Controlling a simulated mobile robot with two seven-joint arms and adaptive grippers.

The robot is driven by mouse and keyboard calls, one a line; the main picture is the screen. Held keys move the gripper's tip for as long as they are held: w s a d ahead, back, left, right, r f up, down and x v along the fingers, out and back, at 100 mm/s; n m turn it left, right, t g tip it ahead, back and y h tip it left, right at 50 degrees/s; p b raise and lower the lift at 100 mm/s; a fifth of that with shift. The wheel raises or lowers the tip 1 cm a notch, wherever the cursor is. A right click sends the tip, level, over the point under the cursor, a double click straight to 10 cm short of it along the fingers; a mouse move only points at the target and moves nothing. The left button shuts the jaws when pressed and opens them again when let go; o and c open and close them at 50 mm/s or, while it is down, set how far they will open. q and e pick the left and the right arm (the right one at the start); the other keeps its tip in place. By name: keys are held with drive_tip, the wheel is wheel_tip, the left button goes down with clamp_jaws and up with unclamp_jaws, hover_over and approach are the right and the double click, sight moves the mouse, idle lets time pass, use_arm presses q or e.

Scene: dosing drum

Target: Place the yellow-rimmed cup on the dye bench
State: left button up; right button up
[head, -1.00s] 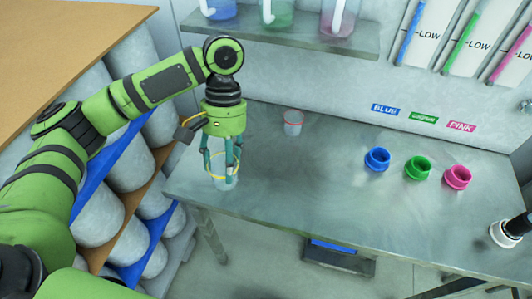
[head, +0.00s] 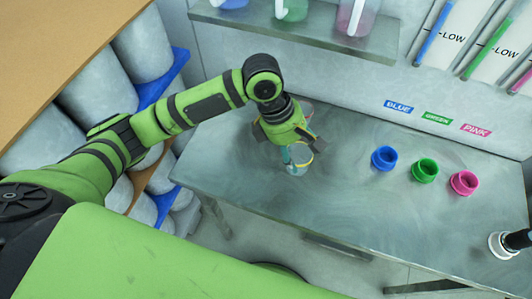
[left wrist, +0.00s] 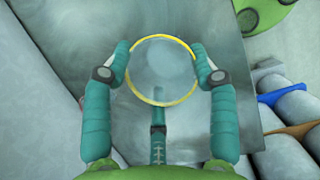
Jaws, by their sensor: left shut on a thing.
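The yellow-rimmed cup (head: 297,160) is clear, with a thin yellow ring at its mouth. My left gripper (head: 298,150) is shut on it, over the left part of the grey metal dye bench (head: 345,205). In the left wrist view the yellow rim (left wrist: 163,103) lies between the teal fingers, with the bench top (left wrist: 160,20) behind it. I cannot tell whether the cup's base touches the bench. My right gripper is not in view.
Blue (head: 384,158), green (head: 425,170) and pink (head: 464,182) pots stand to the right. A black-and-white object (head: 505,243) is at the right edge. The bench's middle is clear.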

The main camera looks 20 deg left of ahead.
use_arm(q)
drive_tip(key=w+a+f, duration=0.1)
drive_tip(key=a, duration=0.1)
drive_tip(key=w+a+f+p, duration=0.1)
drive_tip(key=a+f, duration=0.1)
drive_tip(key=a, duration=0.1)
drive_tip(key=a+f, duration=0.2)
drive_tip(key=a, duration=0.1)
drive_tip(key=shift+w+a+p, duration=0.15)
drive_tip(key=shift+w+p, duration=0.2)
drive_tip(key=shift+w, duration=0.05)
drive_tip(key=f+p, duration=0.1)
drive_tip(key=f, duration=0.2)
drive_tip(key=shift+a+f, duration=0.2)
drive_tip(key=shift+w+f, duration=0.1)
drive_tip(key=shift+f, duration=0.4)
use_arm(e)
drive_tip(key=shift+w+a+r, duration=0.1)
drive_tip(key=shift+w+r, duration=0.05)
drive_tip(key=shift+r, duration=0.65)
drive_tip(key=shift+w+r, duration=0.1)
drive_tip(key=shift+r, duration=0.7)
use_arm(q)
drive_tip(key=o, duration=0.8)
drive_tip(key=shift+f, duration=0.1)
drive_tip(key=shift+o, duration=0.2)
